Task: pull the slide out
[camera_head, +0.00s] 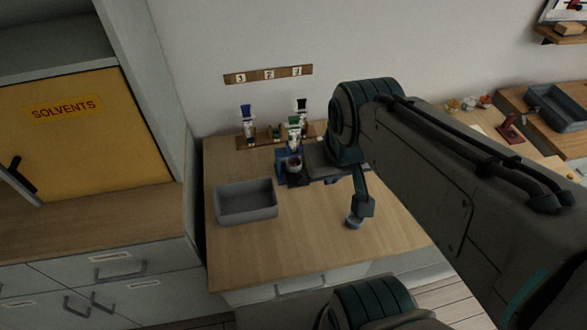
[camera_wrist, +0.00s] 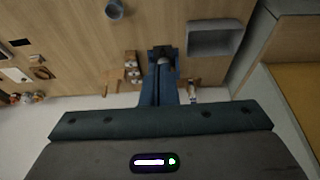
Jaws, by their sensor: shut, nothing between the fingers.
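My gripper (camera_wrist: 162,66) is seen from above in the wrist view, its blue fingers together and empty. The tips are over or beside a small dark device (camera_wrist: 163,50) on the counter. I cannot tell whether they touch it. In the head view my arm comes in from the right, and the blue-and-dark device (camera_head: 283,168) with a round grey part stands right of the grey tray. The slide cannot be told apart from the device and the fingers, which partly hide it.
The grey tray (camera_head: 246,214) also shows in the wrist view (camera_wrist: 213,52). Nutcracker figures, one blue-hatted (camera_head: 248,125), stand on a wooden rack behind. A small grey cup (camera_head: 353,222) stands near the front. The counter between tray and cup is clear. A yellow solvents cabinet (camera_head: 90,135) is left.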

